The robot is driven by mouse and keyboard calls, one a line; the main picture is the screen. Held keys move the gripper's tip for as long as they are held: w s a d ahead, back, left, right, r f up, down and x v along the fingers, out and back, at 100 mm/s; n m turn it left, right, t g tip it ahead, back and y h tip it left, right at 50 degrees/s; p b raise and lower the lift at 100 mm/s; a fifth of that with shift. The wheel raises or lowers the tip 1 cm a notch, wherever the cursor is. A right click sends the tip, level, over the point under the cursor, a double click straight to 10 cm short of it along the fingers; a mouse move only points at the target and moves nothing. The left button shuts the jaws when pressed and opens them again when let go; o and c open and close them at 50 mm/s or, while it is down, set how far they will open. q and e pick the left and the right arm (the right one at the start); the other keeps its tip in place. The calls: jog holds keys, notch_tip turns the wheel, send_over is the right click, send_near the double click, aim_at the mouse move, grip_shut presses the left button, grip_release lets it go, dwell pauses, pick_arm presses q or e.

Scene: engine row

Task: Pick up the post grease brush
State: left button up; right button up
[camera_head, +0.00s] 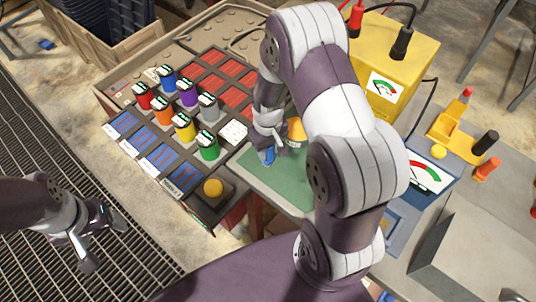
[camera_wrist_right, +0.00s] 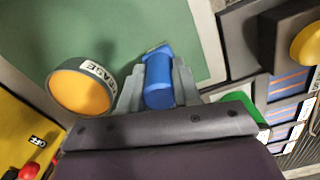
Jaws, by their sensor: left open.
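The blue grease brush (camera_wrist_right: 158,82) sits between the two grey fingers of my right gripper (camera_wrist_right: 158,80) in the right wrist view. Its blue body fills the gap and appears to touch both fingers. In the head view the brush (camera_head: 268,157) shows below my right gripper (camera_head: 268,145), over the green mat (camera_head: 285,182). Its far end is small and partly hidden, and I cannot tell whether it touches the mat. My left gripper (camera_head: 103,245) is open and empty above the floor grating at the lower left.
An orange-topped pot labelled GREASE (camera_wrist_right: 82,90) stands close beside the right gripper; it also shows in the head view (camera_head: 296,130). Several coloured posts stand in the rack (camera_head: 160,125) to the left. A yellow meter box (camera_head: 395,60) stands behind my right arm.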

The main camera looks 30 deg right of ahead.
jog(key=shift+c, duration=1.4)
jog(key=shift+r, duration=0.25)
notch_tip(320, 180, up, 4)
jog(key=shift+w+f+b, duration=0.1)
jog(key=shift+f+b, duration=0.05)
jog(key=shift+b, duration=0.15)
jog(key=s+d+r, duration=0.1)
jog(key=s+r, duration=0.6)
jog(key=s, duration=0.4)
jog(key=shift+s+d+b, duration=0.2)
jog(key=shift+s+b, duration=0.1)
jog(key=shift+s, duration=0.1)
